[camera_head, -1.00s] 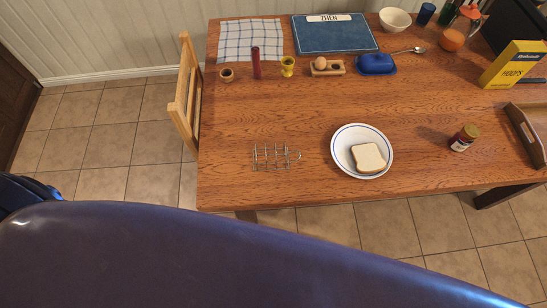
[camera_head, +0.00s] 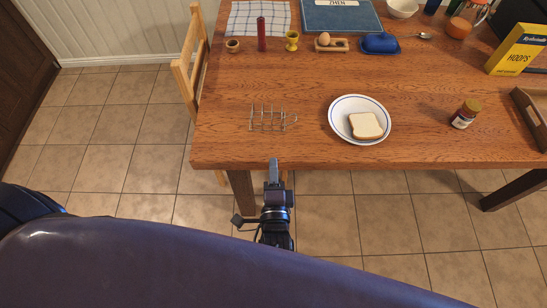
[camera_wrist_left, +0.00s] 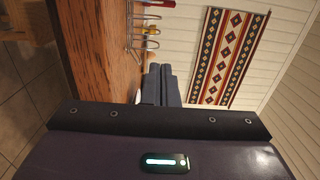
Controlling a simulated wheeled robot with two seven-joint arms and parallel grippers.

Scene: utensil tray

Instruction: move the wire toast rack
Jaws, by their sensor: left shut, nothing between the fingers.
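The wire toast rack (camera_head: 268,119) stands empty near the front left part of the wooden table (camera_head: 240,145). In the left wrist view the rack (camera_wrist_left: 132,38) shows at the top, beyond my fingers. My left gripper (camera_head: 273,165) is just off the table's front edge, in front of the rack and apart from it. Its fingers are together with nothing between them; they also show in the left wrist view (camera_wrist_left: 160,78). My right gripper is not in view.
A plate (camera_head: 340,130) with a slice of bread (camera_head: 366,126) lies right of the rack. A jar (camera_head: 465,114) stands farther right. A wooden chair (camera_head: 190,60) is at the left edge. Egg cups and a red pepper mill (camera_head: 261,34) stand behind. Table left of the rack is clear.

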